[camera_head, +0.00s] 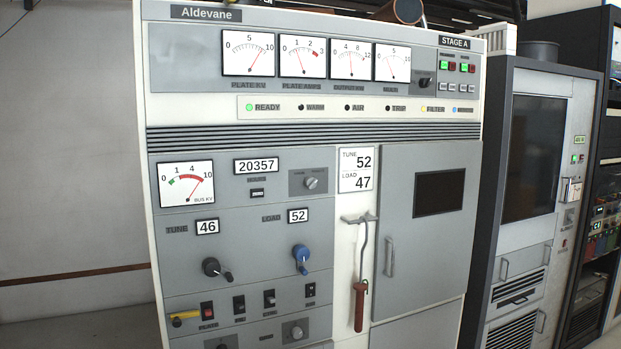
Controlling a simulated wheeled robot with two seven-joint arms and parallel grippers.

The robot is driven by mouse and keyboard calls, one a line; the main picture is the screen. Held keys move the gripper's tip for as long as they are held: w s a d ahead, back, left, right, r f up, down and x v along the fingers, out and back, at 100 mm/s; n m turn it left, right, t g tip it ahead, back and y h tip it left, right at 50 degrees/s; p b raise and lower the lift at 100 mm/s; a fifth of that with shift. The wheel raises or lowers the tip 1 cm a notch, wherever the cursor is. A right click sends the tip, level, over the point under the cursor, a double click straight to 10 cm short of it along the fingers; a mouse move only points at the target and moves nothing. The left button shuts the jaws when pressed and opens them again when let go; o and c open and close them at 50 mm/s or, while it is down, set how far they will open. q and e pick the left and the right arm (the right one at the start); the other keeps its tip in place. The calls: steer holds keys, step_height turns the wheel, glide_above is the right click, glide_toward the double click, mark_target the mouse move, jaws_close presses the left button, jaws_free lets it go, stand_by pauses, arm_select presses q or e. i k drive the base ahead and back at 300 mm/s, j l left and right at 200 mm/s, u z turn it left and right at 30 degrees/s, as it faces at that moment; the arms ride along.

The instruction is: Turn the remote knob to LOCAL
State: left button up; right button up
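The Aldevane transmitter rack (320,128) fills the middle of the head view. A grey knob (311,183) sits on a small plate right of the 20357 counter. Its tiny labels are too blurred to read. A black knob (425,82) sits at the upper right below the STAGE A label, and another knob (296,332) is low on the panel. I cannot tell from the lettering which knob is the remote one, or what its setting is. Neither of my grippers shows in the view.
A black TUNE crank (212,268) and a blue LOAD crank (301,258) stick out of the panel. A red-handled hook (360,304) hangs beside the grey door (425,225) with its handle. Small switches line the lower panel. More racks (535,150) stand at the right.

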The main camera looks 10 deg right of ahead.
mark_target(309, 182)
steer(key=i+l, duration=0.45)
steer(key=i, duration=0.15)
steer(key=i+l, duration=0.55)
steer(key=l, duration=0.8)
steer(key=l+z, duration=0.1)
steer(key=l, duration=0.85)
steer(key=k+l, duration=0.15)
steer(key=l, duration=0.1)
